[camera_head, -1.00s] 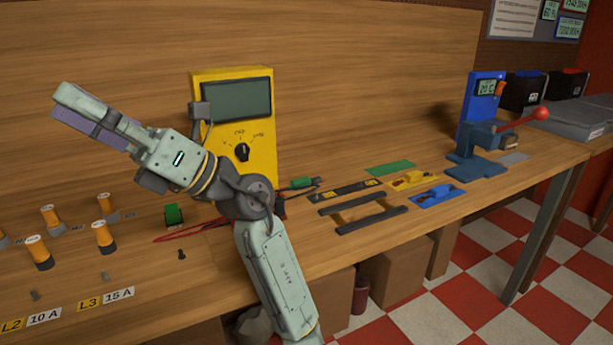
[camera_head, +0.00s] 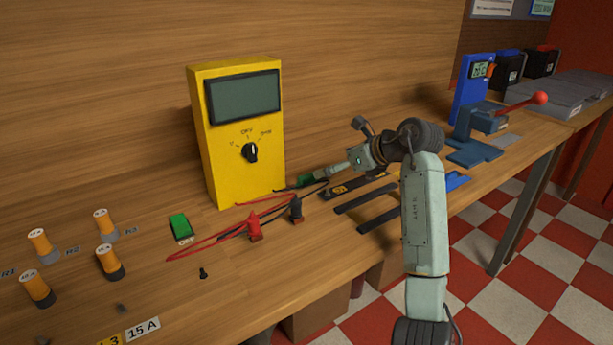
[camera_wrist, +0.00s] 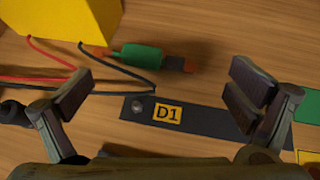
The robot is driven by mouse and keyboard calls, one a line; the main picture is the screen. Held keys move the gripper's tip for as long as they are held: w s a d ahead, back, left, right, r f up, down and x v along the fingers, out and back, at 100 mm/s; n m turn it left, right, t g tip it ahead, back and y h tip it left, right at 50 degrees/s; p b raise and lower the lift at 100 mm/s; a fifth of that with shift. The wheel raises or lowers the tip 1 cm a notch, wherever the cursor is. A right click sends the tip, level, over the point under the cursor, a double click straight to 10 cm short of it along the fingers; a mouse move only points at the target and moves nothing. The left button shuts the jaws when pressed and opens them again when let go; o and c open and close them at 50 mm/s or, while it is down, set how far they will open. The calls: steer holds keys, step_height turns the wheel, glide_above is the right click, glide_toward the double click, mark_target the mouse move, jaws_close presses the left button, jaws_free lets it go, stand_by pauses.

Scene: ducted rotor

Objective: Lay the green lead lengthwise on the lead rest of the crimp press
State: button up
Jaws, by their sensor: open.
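The green lead (camera_wrist: 140,56), a green sleeve with copper-coloured ends, lies on the bench in the wrist view, near the yellow meter. In the head view it is small and partly hidden beside my gripper (camera_head: 326,174). In the wrist view my gripper (camera_wrist: 162,88) has its fingers wide apart with nothing between them. The lead lies beyond the fingertips, left of their middle. The crimp press (camera_head: 484,122), blue-grey with a red-knobbed lever, stands at the right of the bench in the head view. I cannot clearly tell its lead rest from its other parts.
A yellow meter (camera_head: 240,135) stands left of the lead, with red and black cables and clips in front. A dark strip marked D1 (camera_wrist: 205,115) lies close by. Dark bars (camera_head: 365,200) lie near the front edge. Orange posts (camera_head: 110,262) stand at the left.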

mark_target(308, 179)
steer(key=p+x, duration=0.3)
steer(key=x, duration=0.3)
steer(key=shift+a, duration=0.1)
steer(key=shift+w+a+f, duration=0.25)
steer(key=shift+f, duration=0.25)
steer(key=shift+c, duration=0.4)
steer(key=c, duration=1)
steer(key=shift+r, duration=0.15)
